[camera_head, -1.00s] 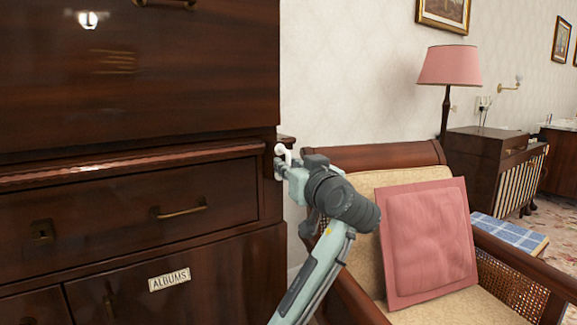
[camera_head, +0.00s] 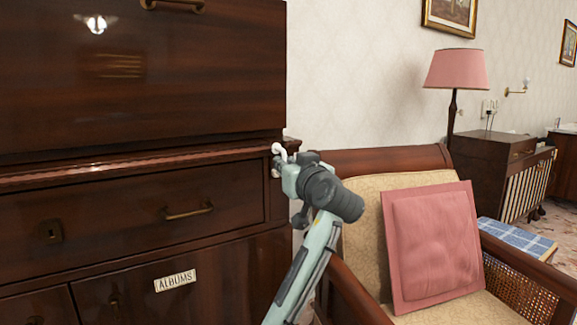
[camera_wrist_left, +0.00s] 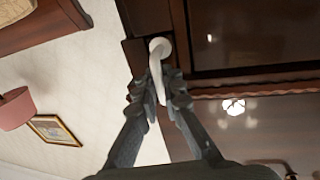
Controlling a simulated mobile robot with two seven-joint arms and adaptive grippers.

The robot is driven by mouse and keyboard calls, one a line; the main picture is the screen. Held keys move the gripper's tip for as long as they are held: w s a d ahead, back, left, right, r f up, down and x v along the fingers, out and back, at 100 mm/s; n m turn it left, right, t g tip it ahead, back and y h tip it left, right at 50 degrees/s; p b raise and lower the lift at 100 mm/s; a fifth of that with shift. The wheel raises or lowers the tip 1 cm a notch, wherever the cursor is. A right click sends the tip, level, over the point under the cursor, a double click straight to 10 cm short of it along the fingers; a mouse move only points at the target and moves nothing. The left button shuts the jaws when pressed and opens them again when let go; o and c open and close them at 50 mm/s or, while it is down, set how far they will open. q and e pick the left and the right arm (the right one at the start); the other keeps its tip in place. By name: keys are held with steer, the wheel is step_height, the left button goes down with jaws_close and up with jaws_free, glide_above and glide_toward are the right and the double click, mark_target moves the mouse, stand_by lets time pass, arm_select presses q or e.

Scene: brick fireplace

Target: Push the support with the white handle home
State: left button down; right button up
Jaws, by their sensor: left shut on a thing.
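The white handle (camera_head: 278,150) is a small curved knob at the right front corner of the dark wooden cabinet, just below the upper section. It also shows in the left wrist view (camera_wrist_left: 157,62), where it is a round knob on a bent stem. My left gripper (camera_head: 281,165) is shut on the white handle. In the left wrist view its fingers (camera_wrist_left: 158,97) close around the stem from both sides. The support behind the handle is mostly hidden by the handle and gripper, so I cannot tell how far it sticks out. My right gripper is not in view.
The cabinet has a drawer (camera_head: 120,210) with a brass pull, and a door labelled ALBUMS (camera_head: 176,280) below it. An armchair with a pink cushion (camera_head: 432,245) stands close to the right of my left arm. A pink lamp (camera_head: 456,70) stands behind.

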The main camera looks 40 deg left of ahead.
arm_select(q)
steer(key=c, duration=1.6)
jaws_free()
steer(key=shift+a, duration=0.2)
steer(key=shift+c, duration=0.2)
steer(key=shift+d, duration=0.1)
steer(key=w+d+v, duration=0.1)
steer(key=v, duration=1.2)
steer(key=s+d+f+m+t+h, duration=0.1)
steer(key=d+f+m+h, duration=0.1)
steer(key=f, duration=0.6)
steer(key=s+d+f+m+t+h, duration=0.1)
steer(key=d+f+m+h, duration=0.1)
steer(key=f+m+h, duration=0.3)
steer(key=s+d+f+m+t+h+b, duration=0.1)
steer(key=f+m+h, duration=0.3)
steer(key=f, duration=0.7)
steer(key=shift+d+m+t, duration=0.3)
steer(key=shift+d+t, duration=0.2)
steer(key=shift+d, duration=0.3)
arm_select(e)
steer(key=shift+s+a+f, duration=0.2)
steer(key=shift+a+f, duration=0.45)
arm_select(q)
steer(key=shift+f, duration=0.15)
